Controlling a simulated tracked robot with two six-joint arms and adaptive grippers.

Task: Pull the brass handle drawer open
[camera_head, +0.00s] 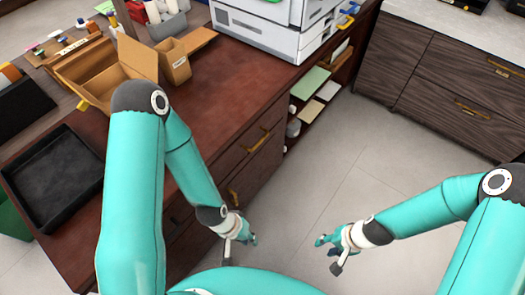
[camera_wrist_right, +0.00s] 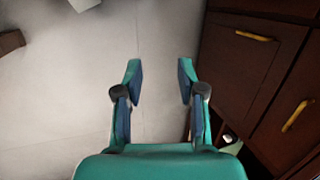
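The reddish-brown desk has drawer fronts on its side. One brass handle (camera_head: 258,142) is on an upper drawer, and another brass handle (camera_head: 233,198) is lower and nearer. The drawers look shut. In the right wrist view two brass handles, one at the top (camera_wrist_right: 255,36) and one at the right (camera_wrist_right: 297,115), sit on dark drawer fronts. My right gripper (camera_head: 324,241) is over the floor, apart from the desk; its fingers are spread and empty in the wrist view (camera_wrist_right: 159,75). My left gripper (camera_head: 250,239) is beside the desk's drawer side, its finger gap unclear.
A dark wood cabinet (camera_head: 430,85) with brass handles stands at the upper right. Open shelves (camera_head: 315,90) hold papers. A printer (camera_head: 265,30), cardboard boxes (camera_head: 95,72) and a black tray (camera_head: 60,180) are on the desk. The grey floor (camera_head: 340,165) between is clear.

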